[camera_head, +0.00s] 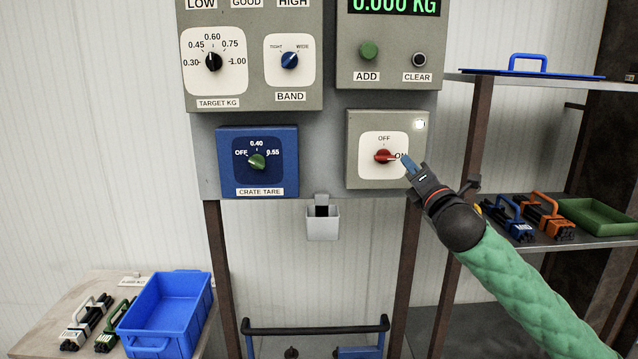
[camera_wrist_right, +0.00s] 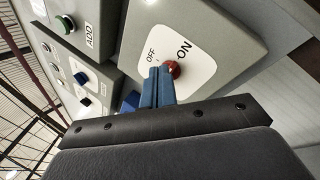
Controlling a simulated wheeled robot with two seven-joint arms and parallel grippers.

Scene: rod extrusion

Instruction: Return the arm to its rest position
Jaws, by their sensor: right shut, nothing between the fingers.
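My right gripper (camera_head: 411,167) is shut and empty, just right of the red power knob (camera_head: 384,156) on a grey box. The knob's pointer is towards ON, and a small light (camera_head: 419,124) on the box is lit white. In the right wrist view the closed blue fingertips (camera_wrist_right: 158,75) are beside the red knob (camera_wrist_right: 173,69); whether they touch it I cannot tell. My right arm, in a green sleeve (camera_head: 525,290), reaches up from the lower right. My left gripper does not show.
The panel holds a target knob (camera_head: 213,62), a band knob (camera_head: 289,60) and a crate tare knob (camera_head: 257,161). A shelf (camera_head: 560,241) with rod bundles and a green tray (camera_head: 598,216) stands right, near my arm. A blue crate (camera_head: 170,308) is on the left table.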

